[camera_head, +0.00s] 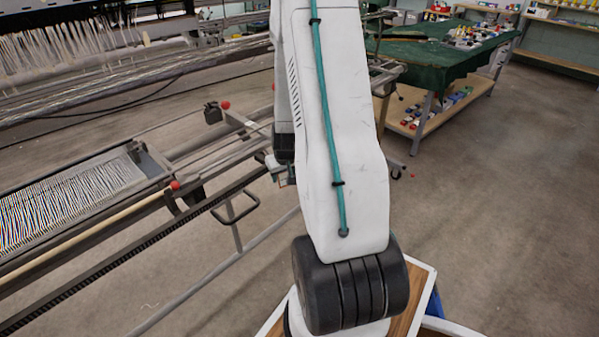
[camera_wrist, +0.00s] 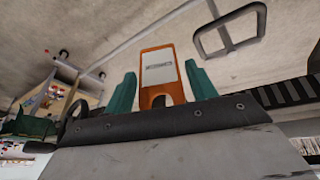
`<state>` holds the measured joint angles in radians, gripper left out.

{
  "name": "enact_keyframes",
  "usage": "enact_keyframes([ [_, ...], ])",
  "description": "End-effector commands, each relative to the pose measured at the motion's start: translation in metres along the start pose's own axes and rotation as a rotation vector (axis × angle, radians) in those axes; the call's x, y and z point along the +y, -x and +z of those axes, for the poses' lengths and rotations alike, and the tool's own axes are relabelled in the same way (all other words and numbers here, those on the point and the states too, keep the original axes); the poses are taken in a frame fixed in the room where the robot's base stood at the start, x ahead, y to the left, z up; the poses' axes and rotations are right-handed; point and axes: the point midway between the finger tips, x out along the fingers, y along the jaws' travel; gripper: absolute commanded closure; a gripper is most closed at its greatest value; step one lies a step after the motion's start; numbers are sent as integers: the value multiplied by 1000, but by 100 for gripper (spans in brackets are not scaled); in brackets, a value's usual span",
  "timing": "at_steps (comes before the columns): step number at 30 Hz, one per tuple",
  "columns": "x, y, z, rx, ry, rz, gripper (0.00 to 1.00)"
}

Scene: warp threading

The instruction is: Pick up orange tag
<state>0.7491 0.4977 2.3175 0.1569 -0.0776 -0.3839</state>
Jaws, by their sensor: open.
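The orange tag (camera_wrist: 176,93) shows in the wrist view, with a pale label that has a dark printed line on its face. Below the label is a hole or notch in the orange frame. My gripper (camera_wrist: 162,92) is open, with one teal finger to the left of the tag and one to the right. Narrow gaps show between the tag and both fingers. The tag's lower end is hidden behind the dark gripper body. In the head view my white arm covers the middle, and neither the tag nor the fingertips can be made out there.
A loom frame with rails and red knobs (camera_head: 225,105) runs along the left, with striped threads (camera_head: 65,195) on it. A black loop handle (camera_wrist: 229,31) hangs near the tag. A green-covered table (camera_head: 440,55) stands at the back right. The floor at right is clear.

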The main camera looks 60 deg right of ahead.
Motion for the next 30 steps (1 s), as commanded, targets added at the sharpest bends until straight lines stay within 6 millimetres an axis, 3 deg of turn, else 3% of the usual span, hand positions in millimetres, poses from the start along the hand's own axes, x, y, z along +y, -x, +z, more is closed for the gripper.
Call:
enact_keyframes([
  [9,-8,-5,0,2,10,-5,44],
  [12,-8,-4,0,2,10,-5,71],
  [15,-8,-4,0,2,9,-5,80],
  [30,1,6,1,3,-6,3,80],
])
